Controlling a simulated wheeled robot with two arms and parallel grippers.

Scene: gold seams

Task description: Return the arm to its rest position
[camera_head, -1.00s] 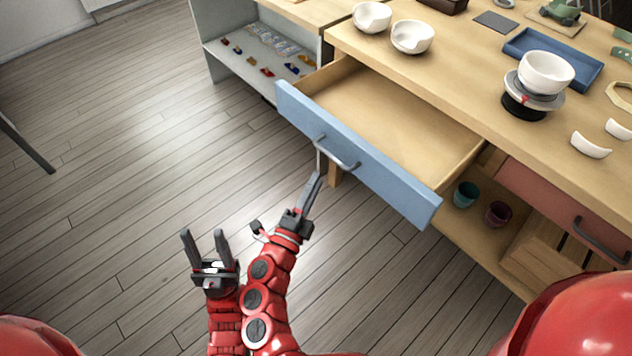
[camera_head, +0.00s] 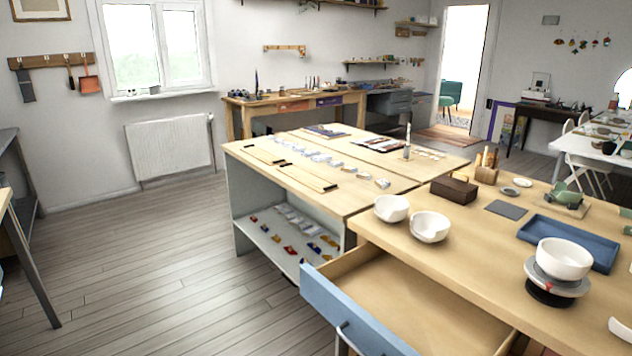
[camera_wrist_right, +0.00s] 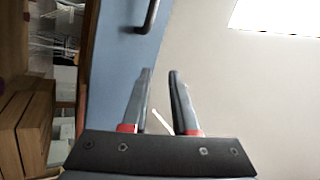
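My right gripper (camera_wrist_right: 160,72) shows in the right wrist view, its two dark fingers apart with nothing between them. The blue drawer front (camera_wrist_right: 125,60) lies behind the fingers at the left, and its dark handle (camera_wrist_right: 151,18) is above the fingertips, clear of them. In the head view, the blue-fronted drawer (camera_head: 345,312) is pulled out of the wooden workbench (camera_head: 470,240), and the visible part of its inside is empty. My left gripper is in neither current view.
Two white bowls (camera_head: 429,227) stand near the bench's left edge. A blue tray (camera_head: 568,243) and a white bowl on a round stand (camera_head: 564,259) are to the right. A second table (camera_head: 330,180) stands behind. The floor (camera_head: 170,270) at left is clear.

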